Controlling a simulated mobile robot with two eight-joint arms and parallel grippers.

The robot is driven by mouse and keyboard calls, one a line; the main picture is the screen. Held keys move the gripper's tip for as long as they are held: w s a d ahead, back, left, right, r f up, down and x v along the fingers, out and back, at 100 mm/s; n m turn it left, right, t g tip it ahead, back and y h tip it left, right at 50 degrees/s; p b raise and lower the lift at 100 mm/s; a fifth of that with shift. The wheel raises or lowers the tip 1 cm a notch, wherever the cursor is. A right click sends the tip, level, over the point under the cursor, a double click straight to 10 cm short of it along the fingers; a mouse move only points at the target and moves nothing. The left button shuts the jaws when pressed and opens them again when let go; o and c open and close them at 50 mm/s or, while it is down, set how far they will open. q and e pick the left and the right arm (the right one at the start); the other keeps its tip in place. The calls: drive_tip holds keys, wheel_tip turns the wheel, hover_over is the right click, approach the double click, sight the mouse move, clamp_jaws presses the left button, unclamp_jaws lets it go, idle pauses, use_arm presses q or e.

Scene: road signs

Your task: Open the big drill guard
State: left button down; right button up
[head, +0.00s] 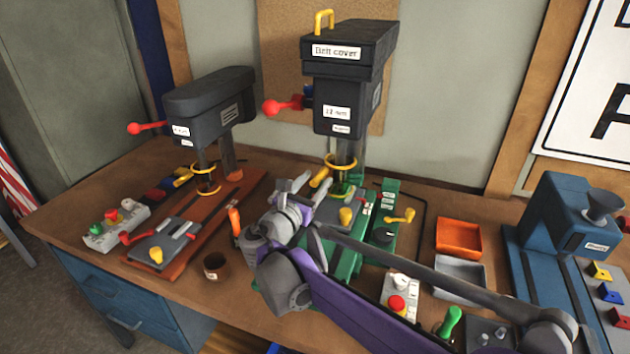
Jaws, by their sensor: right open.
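The big drill (345,75) stands at the back middle of the bench, dark grey with a "Belt cover" label on top and a red-knobbed lever at its left. Its guard (342,161) shows as yellow rims around the spindle above the drill table. A yellow handle (320,177) sticks out at the guard's left side. My right gripper (291,184) is open and empty, just left of and a little below that handle, apart from it as far as I can tell. My right wrist hides part of the green drill base. My left gripper is not in view.
A smaller drill (208,100) with its own yellow-rimmed guard stands at left. Orange (458,239) and grey (460,277) trays and a blue machine (565,225) are at right. My right arm crosses over the front of the bench.

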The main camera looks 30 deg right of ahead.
drive_tip(key=shift+w+d, duration=0.1)
drive_tip(key=shift+d, duration=0.05)
drive_tip(key=shift+c, duration=0.2)
clamp_jaws()
idle(1.2)
drive_tip(key=shift+r, duration=0.1)
